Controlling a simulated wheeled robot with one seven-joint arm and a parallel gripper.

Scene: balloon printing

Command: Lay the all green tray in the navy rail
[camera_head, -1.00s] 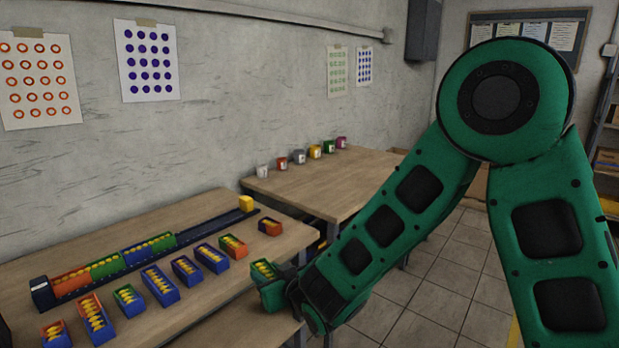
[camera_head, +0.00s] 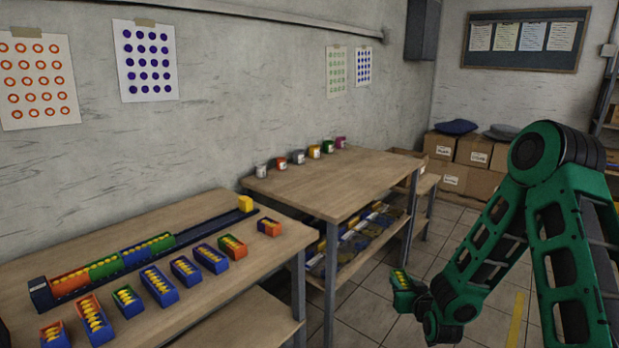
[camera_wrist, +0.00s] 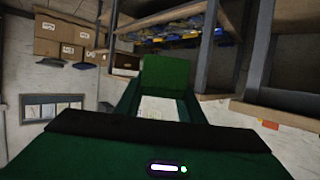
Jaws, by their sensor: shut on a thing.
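My gripper (camera_head: 418,297) is shut on an all green tray (camera_head: 403,290) with yellow pieces in it. It holds the tray in the air to the right of the tables, over the floor. In the wrist view the green tray (camera_wrist: 166,78) shows between the fingers. The navy rail (camera_head: 195,234) lies along the near table. It holds an orange tray (camera_head: 70,284), a green tray (camera_head: 105,267) and a blue tray (camera_head: 150,248) end to end from its left end.
Several mixed-colour trays stand in a row before the rail, including a blue one (camera_head: 160,287) and an orange-blue one (camera_head: 269,227). The second table (camera_head: 335,185) carries several small pots at the back. Cardboard boxes (camera_head: 470,150) stand by the far wall.

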